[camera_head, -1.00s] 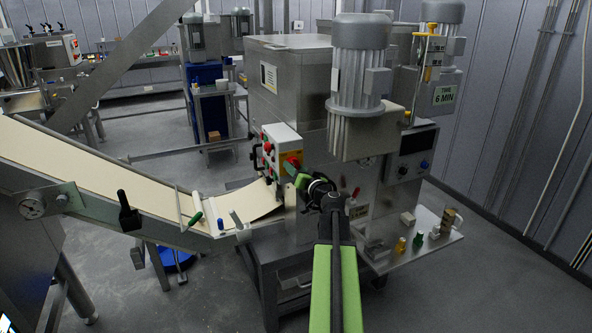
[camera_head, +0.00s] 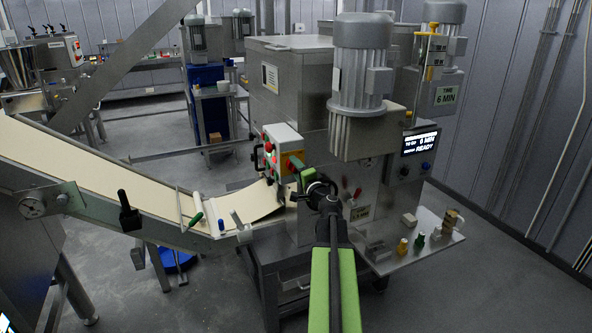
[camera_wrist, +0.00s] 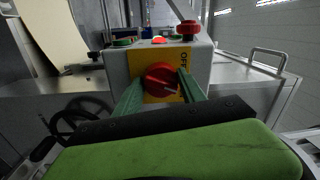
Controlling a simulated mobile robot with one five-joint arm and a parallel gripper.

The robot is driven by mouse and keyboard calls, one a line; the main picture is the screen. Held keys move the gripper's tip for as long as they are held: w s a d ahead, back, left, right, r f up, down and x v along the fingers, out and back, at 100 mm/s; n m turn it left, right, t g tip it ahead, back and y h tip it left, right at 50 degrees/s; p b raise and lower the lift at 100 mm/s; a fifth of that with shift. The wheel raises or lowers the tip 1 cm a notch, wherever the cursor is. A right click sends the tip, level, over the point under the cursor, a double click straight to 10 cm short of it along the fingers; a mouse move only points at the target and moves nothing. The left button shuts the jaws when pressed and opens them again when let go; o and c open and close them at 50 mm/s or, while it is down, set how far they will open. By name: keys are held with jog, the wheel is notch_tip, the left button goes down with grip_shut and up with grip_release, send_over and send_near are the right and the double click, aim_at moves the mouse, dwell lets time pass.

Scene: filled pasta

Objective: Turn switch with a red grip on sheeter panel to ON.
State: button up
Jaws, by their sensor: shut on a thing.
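The sheeter panel is a pale box (camera_head: 281,134) on the side of the steel machine. Its switch with a red grip (camera_wrist: 158,75) sits on a yellow plate (camera_wrist: 152,95) in the wrist view. The plate shows the letters OFF at its upper right; no ON label is readable. My gripper (camera_wrist: 161,88) has its green fingers on either side of the red grip and is shut on it. In the head view my gripper (camera_head: 299,167) reaches the panel's front and partly hides the switch.
A red mushroom button (camera_wrist: 188,29) stands on the panel, beside a lit red lamp (camera_wrist: 158,40). A display (camera_head: 420,142) on the machine is lit and reads READY. A dough sheet (camera_head: 90,165) runs in from the left. A shelf (camera_head: 385,262) with small items lies at right.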

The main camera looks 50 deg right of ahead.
jog(key=shift+m, duration=2.3)
jog(key=o, duration=1.4)
jog(key=shift+c, duration=0.2)
